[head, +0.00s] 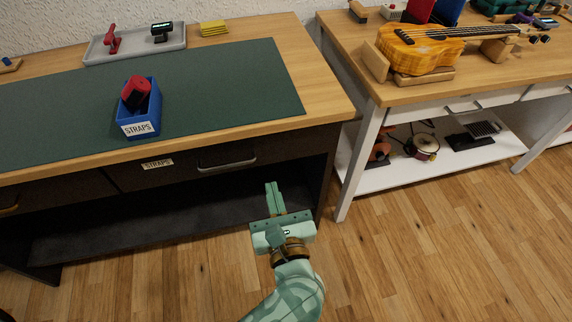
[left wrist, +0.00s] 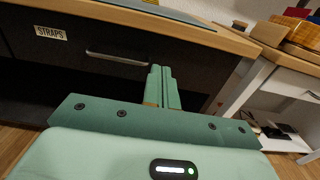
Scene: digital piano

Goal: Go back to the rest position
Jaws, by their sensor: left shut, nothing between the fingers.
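My left gripper (head: 273,188) is shut and empty. It is in front of the dark workbench, below the drawer handle and at the height of the open lower shelf. In the left wrist view its two fingers (left wrist: 161,72) lie together, pointing at the bench front. My right gripper is in neither view.
The workbench has a green mat (head: 235,90) and a blue STRAPS box (head: 146,112) with a red item inside. A drawer handle (head: 226,163) sticks out. A white-legged table (head: 350,180) bearing a ukulele (head: 420,52) stands at right. The wooden floor (head: 450,240) at right is clear.

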